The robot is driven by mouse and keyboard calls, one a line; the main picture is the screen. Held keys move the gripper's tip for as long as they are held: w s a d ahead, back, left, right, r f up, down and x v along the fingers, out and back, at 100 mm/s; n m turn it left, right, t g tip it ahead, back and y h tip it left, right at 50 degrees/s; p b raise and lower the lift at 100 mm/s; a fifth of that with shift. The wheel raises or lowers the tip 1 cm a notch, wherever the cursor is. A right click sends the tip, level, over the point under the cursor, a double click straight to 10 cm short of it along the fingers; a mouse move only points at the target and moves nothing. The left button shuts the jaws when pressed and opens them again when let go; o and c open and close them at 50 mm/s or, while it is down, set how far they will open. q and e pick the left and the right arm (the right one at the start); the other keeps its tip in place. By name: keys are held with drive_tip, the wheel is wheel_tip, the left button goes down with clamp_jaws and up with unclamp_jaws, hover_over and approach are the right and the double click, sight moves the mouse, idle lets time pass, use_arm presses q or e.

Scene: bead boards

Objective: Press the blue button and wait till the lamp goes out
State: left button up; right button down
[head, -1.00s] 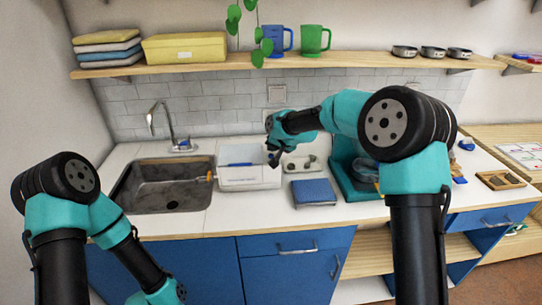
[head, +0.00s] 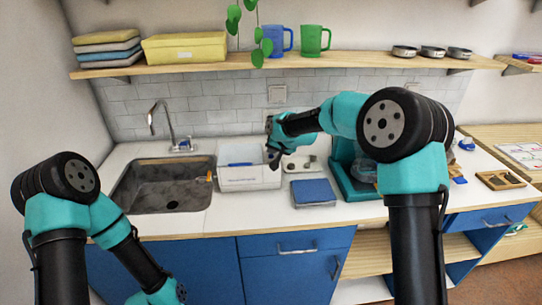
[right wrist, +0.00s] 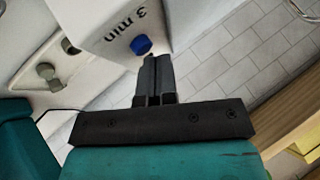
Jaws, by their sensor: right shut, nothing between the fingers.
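The blue button (right wrist: 141,45) sits on a white box (right wrist: 118,32) marked "3 min" in the right wrist view. My right gripper (right wrist: 150,58) is shut and empty. Its fingertips are right beside the button in the picture; I cannot tell whether they touch it. In the head view my right gripper (head: 273,160) is over the counter, by the right end of a white bin, and the button is not distinguishable there. I cannot make out a lamp or whether it is lit. My left gripper is out of view; only its arm shows at lower left.
The white bin (head: 240,184) stands beside the sink (head: 150,200). A blue-topped scale-like item (head: 313,192) and a pale panel with knobs (head: 300,168) lie to the right of my gripper. A teal appliance (head: 345,180) stands further right. A shelf (head: 200,67) runs above.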

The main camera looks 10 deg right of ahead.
sight(273, 155)
drive_tip(key=shift+f, duration=0.2)
idle(0.4)
drive_tip(key=shift+r, duration=0.8)
drive_tip(key=shift+r, duration=2.55)
drive_tip(key=shift+s, duration=0.1)
